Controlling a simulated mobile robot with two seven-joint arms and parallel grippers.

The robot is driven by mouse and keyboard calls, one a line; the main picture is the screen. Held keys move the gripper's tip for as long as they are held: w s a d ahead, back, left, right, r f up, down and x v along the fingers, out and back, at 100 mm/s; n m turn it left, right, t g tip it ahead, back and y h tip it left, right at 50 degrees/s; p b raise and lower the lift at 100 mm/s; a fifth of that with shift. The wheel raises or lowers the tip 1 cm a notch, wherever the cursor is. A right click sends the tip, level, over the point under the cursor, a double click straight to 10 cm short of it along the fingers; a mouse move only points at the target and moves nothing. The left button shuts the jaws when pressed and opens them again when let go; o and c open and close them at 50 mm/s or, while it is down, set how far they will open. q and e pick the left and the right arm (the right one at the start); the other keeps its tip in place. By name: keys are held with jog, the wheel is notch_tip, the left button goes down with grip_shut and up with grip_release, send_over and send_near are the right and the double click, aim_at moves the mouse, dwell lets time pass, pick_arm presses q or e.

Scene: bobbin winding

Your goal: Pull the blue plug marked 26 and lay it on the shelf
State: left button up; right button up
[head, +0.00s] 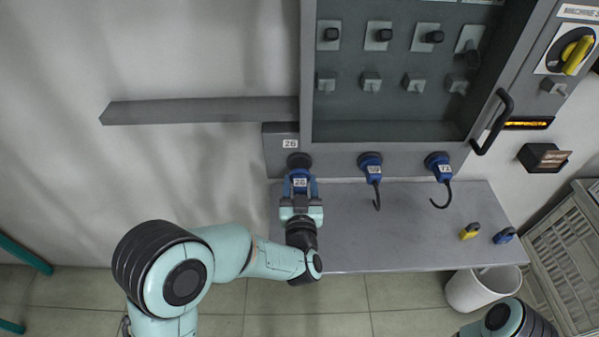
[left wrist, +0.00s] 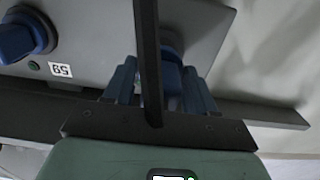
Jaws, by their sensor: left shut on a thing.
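The blue plug marked 26 (head: 300,183) is between the fingers of my left gripper (head: 300,190), which is shut on it. A dark round socket (head: 299,160) shows just above the plug, under a panel label 26 (head: 290,143). The plug's blue body is lower than those of its neighbours; I cannot tell whether it is fully clear of the socket. In the left wrist view, the plug (left wrist: 172,78) is partly hidden by a dark upright bar between the fingers (left wrist: 160,85). The grey shelf (head: 400,235) lies below the panel. My right gripper is out of view.
Two more blue plugs, one in the middle (head: 371,166) and one at right (head: 438,166), sit on the panel with hanging cables. A yellow padlock-like piece (head: 469,231) and a blue one (head: 504,236) lie at the shelf's right. The shelf's middle is clear. A white bin (head: 475,292) stands below.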

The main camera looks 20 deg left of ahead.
pick_arm(q)
jog(key=shift+v, duration=1.15)
